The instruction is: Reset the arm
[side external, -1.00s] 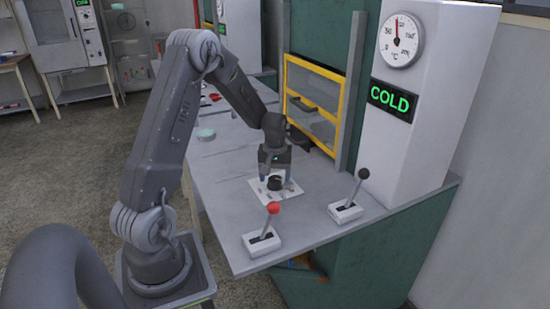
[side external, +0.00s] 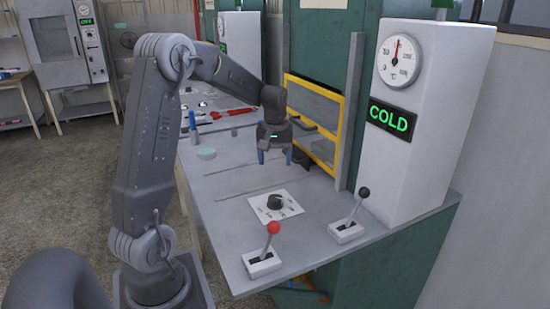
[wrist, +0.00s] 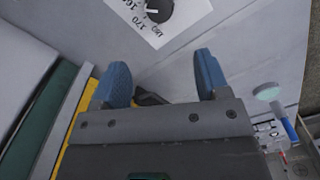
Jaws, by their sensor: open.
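My gripper (side external: 275,156) hangs above the grey table, pointing down, behind the black dial in the side external view. In the wrist view its two blue fingers (wrist: 160,82) are spread apart with nothing held between them. The black dial (side external: 275,202) sits on a white card with printed numbers, and it also shows at the top of the wrist view (wrist: 158,10). My gripper is clear of the dial. A small dark object (wrist: 150,97) shows beyond the fingers in the wrist view; I cannot tell what it is.
A red-knobbed lever (side external: 268,245) and a black-knobbed lever (side external: 352,216) stand at the table's front. A yellow-framed door (side external: 325,150) is close right of my gripper. A white cabinet reads COLD (side external: 393,118). A pale green disc (side external: 206,153) and tools lie left and behind.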

